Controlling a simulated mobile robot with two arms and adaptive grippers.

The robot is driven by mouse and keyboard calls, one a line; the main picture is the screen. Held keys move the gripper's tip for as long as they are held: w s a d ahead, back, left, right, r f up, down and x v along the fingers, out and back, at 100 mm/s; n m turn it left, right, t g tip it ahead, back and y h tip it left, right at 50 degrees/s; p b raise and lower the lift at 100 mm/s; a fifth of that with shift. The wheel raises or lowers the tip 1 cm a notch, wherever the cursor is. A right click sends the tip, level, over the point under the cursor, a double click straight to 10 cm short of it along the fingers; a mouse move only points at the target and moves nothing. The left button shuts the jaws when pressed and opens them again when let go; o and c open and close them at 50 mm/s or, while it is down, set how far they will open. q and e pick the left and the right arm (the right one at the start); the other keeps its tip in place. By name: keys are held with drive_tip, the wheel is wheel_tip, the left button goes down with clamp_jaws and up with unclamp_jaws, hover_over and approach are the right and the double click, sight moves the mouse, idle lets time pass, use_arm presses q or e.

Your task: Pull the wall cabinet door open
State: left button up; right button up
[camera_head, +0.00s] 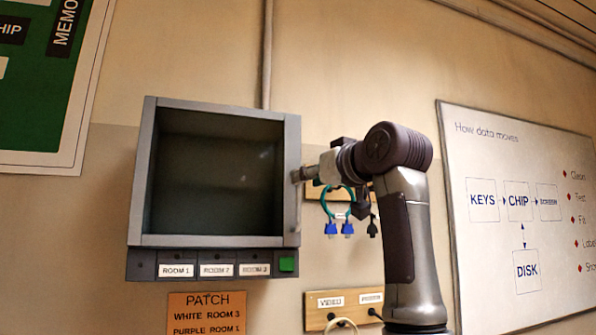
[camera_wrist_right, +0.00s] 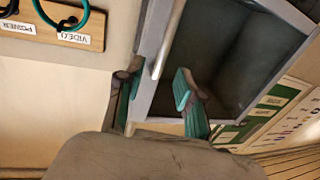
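The wall cabinet (camera_head: 215,242) is a grey box with a dark front, mounted on the wall left of centre in the head view. Its door front, with a dark glass-like panel (camera_head: 215,170), looks closed. A slim light handle bar runs along the door's right edge and shows in the wrist view (camera_wrist_right: 168,40). My right gripper (camera_head: 299,175) is at that right edge. In the wrist view its two green-padded fingers (camera_wrist_right: 154,80) are spread apart, one on each side of the bar and frame edge. Contact cannot be told. My left gripper is not in view.
A label strip with a green square (camera_head: 287,264) runs below the cabinet. Cables with blue plugs (camera_head: 340,229) hang from a wooden rack just right of it, behind my right arm. An orange patch sign (camera_head: 206,315) is below. A whiteboard (camera_head: 520,220) fills the right wall.

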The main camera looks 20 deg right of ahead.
drive_tip(key=p+x, duration=0.2)
drive_tip(key=x, duration=0.3)
clamp_jaws()
idle(0.3)
